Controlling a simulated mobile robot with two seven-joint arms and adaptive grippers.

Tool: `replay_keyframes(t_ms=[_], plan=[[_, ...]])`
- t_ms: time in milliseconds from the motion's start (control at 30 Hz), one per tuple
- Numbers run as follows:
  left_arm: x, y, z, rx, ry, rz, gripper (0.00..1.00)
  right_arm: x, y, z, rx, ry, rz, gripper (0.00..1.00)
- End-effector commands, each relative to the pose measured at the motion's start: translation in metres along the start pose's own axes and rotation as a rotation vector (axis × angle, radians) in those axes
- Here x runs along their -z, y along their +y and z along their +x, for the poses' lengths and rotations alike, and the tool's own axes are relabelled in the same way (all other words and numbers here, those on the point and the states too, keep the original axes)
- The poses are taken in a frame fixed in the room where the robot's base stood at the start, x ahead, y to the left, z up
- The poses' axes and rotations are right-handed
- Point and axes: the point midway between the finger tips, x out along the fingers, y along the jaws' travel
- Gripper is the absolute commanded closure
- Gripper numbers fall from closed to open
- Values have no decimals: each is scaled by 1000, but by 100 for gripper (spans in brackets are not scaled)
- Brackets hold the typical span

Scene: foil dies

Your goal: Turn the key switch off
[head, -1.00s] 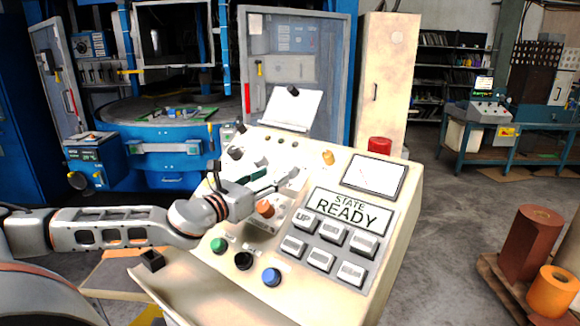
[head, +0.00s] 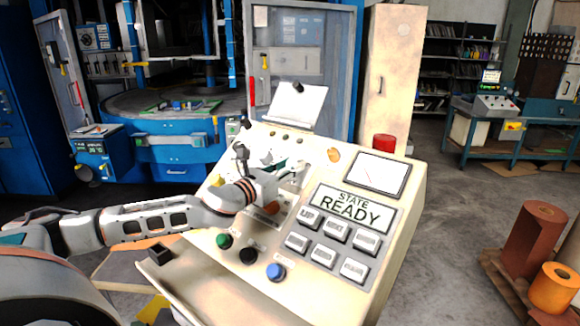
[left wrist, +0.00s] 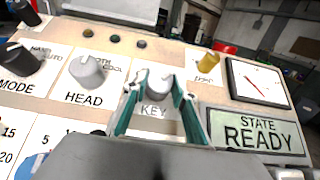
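The key switch (left wrist: 158,82) is a grey knob above the label KEY on the cream console panel, in the left wrist view. My left gripper (left wrist: 158,92) is open, with one teal-lined finger on each side of the knob. Whether either finger touches it I cannot tell. In the head view my left gripper (head: 291,170) is low over the upper middle of the console (head: 345,285), and hides the key switch. The display (head: 350,208) reads STATE READY. My right gripper is not in view.
A grey HEAD knob (left wrist: 86,72) and a black MODE knob (left wrist: 14,58) are left of the key switch. A yellow knob (left wrist: 208,62) and a dial gauge (left wrist: 258,82) are to its right. Green (head: 224,241), black (head: 248,255) and blue (head: 275,271) buttons line the console's front.

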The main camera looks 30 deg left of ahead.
Motion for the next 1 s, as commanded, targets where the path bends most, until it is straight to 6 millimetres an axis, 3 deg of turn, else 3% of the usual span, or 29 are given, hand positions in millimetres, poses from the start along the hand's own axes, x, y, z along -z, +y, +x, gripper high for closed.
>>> replay_keyframes(t_ms=[467,1000], plan=[[0,-2,0,-47,0,-38,95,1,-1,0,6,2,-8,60],[-1,-9,2,-404,1,-298,95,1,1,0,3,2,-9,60]])
